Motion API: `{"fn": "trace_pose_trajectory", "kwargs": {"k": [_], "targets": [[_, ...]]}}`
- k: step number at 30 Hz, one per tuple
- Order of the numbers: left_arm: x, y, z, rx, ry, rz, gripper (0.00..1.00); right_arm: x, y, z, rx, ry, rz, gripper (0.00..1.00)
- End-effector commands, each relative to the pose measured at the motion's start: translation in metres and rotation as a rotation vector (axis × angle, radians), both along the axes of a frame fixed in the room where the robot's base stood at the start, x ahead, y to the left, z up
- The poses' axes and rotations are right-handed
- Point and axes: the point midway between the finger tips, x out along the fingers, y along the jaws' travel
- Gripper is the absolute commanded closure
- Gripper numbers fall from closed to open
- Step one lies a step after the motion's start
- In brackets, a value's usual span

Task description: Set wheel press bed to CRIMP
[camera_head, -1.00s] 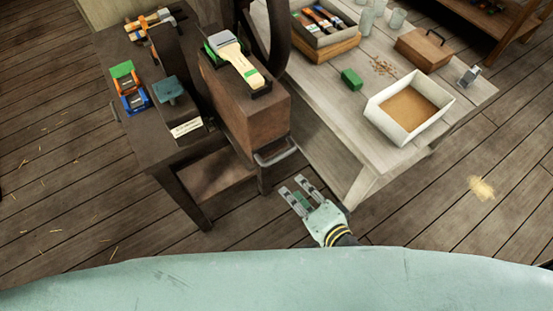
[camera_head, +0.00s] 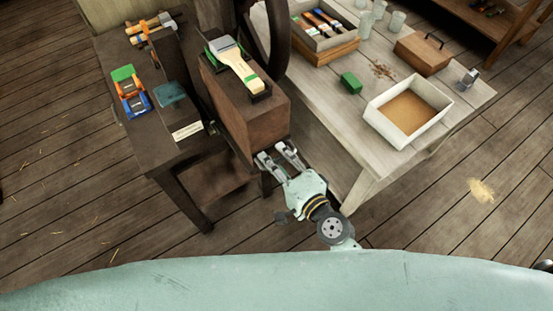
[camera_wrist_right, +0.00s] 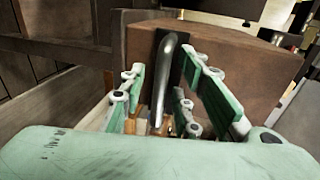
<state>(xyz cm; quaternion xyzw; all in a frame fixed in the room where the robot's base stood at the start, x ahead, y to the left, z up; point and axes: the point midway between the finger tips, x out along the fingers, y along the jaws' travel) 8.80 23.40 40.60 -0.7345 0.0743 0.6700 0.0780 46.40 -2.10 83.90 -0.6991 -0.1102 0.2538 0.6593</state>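The press stands on a dark bench, with a brown wooden block (camera_head: 250,115) at its front and part of a dark handwheel (camera_head: 275,45) behind. I take the block to be the press bed, but cannot be sure. A grey metal bar handle (camera_wrist_right: 165,72) is on the block's front end. My right gripper (camera_head: 274,152) is at that end; in the right wrist view its fingers are open, one on each side of the handle, with gaps showing. In the head view the gripper mostly hides the handle. My left gripper is out of view.
A white label (camera_head: 187,131) with unreadable text lies on the dark bench, near clamps and a teal piece (camera_head: 171,94). To the right, a pale table (camera_head: 335,125) carries a white tray (camera_head: 377,120), a green block (camera_head: 351,82) and a wooden box (camera_head: 423,54). Floor in front is clear.

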Motion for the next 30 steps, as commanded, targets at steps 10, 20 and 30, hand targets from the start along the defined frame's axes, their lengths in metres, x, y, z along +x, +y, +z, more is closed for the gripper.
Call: {"fn": "trace_pose_trajectory", "kwargs": {"k": [10,20,30], "targets": [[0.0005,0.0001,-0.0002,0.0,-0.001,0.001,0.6,0.0,0.0,0.0,-0.001,0.0,0.0,0.84],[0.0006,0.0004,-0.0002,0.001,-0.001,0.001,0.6,-0.001,-0.0002,-0.0022,-0.004,0.002,0.002,1.0],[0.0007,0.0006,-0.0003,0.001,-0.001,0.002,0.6,-0.002,-0.0002,-0.0047,-0.012,0.005,0.005,1.0]]}}
